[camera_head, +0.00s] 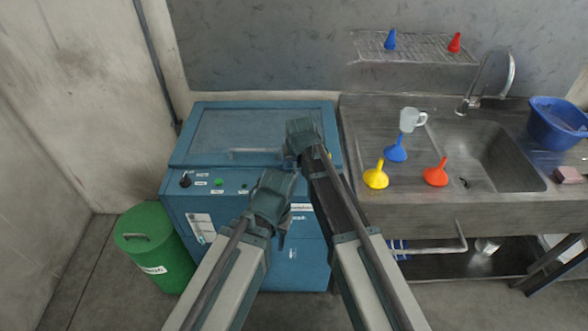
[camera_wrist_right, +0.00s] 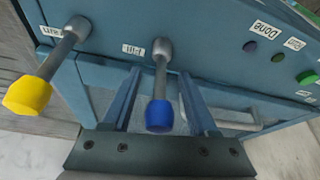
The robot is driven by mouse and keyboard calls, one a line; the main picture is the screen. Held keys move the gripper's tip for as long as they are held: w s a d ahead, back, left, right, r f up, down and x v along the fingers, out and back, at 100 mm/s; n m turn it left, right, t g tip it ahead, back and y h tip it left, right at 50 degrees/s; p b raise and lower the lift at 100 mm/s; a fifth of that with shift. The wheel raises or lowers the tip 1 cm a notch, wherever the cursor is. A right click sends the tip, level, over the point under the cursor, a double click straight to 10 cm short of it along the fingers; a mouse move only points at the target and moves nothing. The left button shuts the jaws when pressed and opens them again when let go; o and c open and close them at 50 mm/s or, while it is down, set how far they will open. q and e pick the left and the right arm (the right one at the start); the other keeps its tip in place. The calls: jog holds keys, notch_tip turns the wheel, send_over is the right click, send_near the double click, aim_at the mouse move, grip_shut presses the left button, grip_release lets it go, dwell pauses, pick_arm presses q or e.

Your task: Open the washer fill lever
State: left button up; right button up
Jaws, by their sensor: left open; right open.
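The blue washer (camera_head: 255,135) stands against the wall in the head view, with a lid on top and a sloped front panel. In the right wrist view the fill lever (camera_wrist_right: 160,82), a metal rod with a blue tip, sits beside an upside-down "Fill" label. My right gripper (camera_wrist_right: 159,72) is open, with one finger on each side of this lever. In the head view my right gripper (camera_head: 303,138) is over the washer's right part and hides the lever. My left gripper (camera_head: 275,192) is open, in front of the washer's panel and lower in the picture.
A yellow-tipped lever (camera_wrist_right: 45,75) is left of the fill lever in the right wrist view. Round buttons (camera_wrist_right: 277,60) and a handle (camera_wrist_right: 240,122) are to its right. A green bin (camera_head: 150,240) stands left of the washer. A sink (camera_head: 490,155) with funnels is at right.

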grip_shut()
dwell(0.3)
dwell(1.1)
